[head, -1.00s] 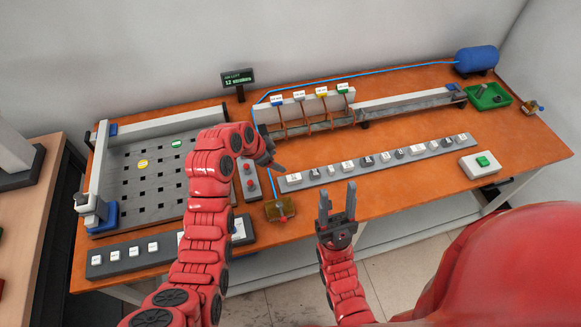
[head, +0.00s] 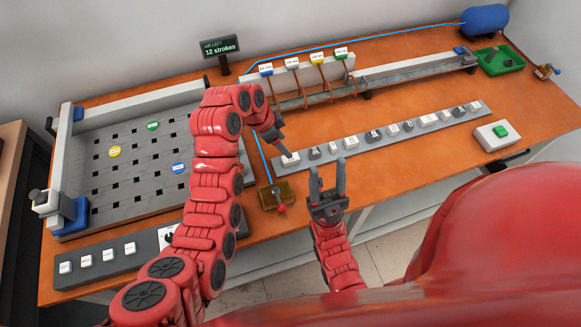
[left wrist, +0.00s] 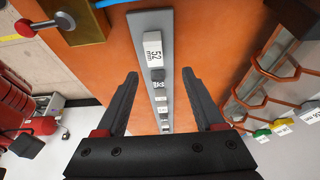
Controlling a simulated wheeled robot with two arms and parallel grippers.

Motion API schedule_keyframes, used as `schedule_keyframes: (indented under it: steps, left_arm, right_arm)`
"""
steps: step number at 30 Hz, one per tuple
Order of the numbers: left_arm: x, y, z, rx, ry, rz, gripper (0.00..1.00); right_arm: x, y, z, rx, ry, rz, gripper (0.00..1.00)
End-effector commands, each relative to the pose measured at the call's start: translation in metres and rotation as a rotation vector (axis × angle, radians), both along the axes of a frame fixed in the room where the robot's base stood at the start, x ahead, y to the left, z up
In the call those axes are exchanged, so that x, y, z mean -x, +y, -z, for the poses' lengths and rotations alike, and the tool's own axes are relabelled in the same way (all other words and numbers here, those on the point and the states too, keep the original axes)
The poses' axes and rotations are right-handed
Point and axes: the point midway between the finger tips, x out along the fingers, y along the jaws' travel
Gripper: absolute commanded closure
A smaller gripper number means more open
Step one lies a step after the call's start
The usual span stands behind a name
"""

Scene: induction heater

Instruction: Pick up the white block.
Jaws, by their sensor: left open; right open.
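Several white and grey blocks stand in a row on a long grey rail (head: 345,163). The white block (head: 290,158) at the rail's left end is close to the tips of my left gripper (head: 279,144). In the left wrist view, this white block (left wrist: 153,50) has a label that reads like 52. It lies beyond the open, empty fingers of my left gripper (left wrist: 159,75), roughly between their lines and apart from them. My right gripper (head: 328,172) is open and empty, pointing up in front of the rail. Which white block is meant cannot be told.
A slotted grey board (head: 130,185) with coloured discs lies on the left. A brass box with a red-knobbed lever (head: 272,195) is near the rail's left end. Behind stand copper coils with coloured tags (head: 318,80). A green-button box (head: 493,135) is at the right.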

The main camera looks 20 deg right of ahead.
Motion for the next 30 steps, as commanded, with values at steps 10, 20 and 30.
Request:
schedule_keyframes:
  steps: [10,20,30]
  left_arm:
    - [0.004,-0.009,0.024,-0.005,0.007,0.001,0.30]
    - [0.008,-0.021,0.063,-0.004,0.006,0.000,0.30]
    - [0.007,-0.023,0.069,-0.003,0.003,0.000,0.32]
  right_arm:
    - [0.000,0.000,-0.028,0.000,-0.001,0.000,0.50]
    - [0.000,0.000,-0.049,0.000,-0.001,0.000,0.50]
    - [0.000,0.000,-0.049,0.000,-0.001,0.000,0.50]
